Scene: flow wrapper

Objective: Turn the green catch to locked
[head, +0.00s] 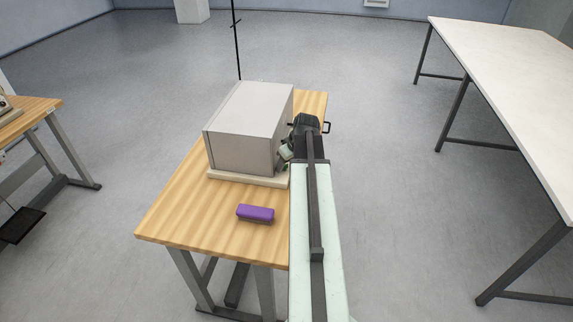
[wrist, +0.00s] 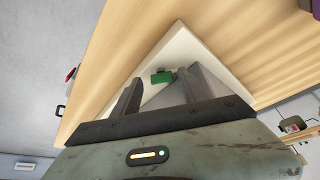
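The green catch (wrist: 162,76) is a small green piece on the pale base by the grey machine box, seen in the wrist view. Its exact position, locked or not, is too small to tell. In the wrist view my gripper (wrist: 163,85) has its two dark fingers apart, one on each side of the catch in the picture. I see nothing held between them, and I cannot tell whether they touch the catch.
The machine sits on a pale base plate (head: 245,178) on a wooden table (head: 185,217). A purple block (head: 255,213) lies in front of it. A white-topped table (head: 510,80) stands to the right, another wooden table (head: 37,108) to the left. Floor between them is clear.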

